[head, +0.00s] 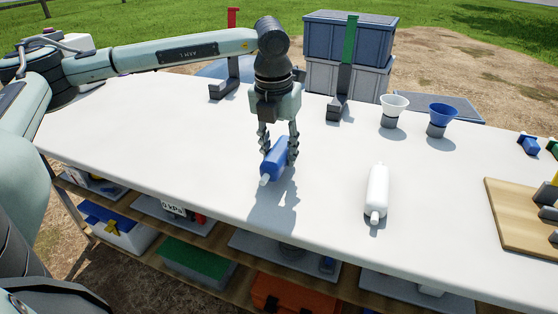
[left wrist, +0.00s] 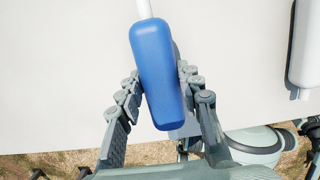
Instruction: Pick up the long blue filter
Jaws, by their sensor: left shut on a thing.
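The long blue filter (head: 272,163) is a blue cylinder with a short white nozzle. My left gripper (head: 278,152) points down over the white table (head: 170,124) and is shut on the filter's body, one finger on each side. The filter tilts a little, its nozzle end toward the table's near edge. Its shadow on the table lies nearer the front edge and looks apart from it, so it seems held just above the top. In the left wrist view the blue filter (left wrist: 158,72) sits between both fingers (left wrist: 160,90). My right gripper is not in view.
A white filter (head: 377,190) lies to the right on the table. Behind it stand a white funnel (head: 394,104) and a blue funnel (head: 441,115). A green upright (head: 350,42) and a red one (head: 233,55) rise at the back. A wooden board (head: 515,222) is far right.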

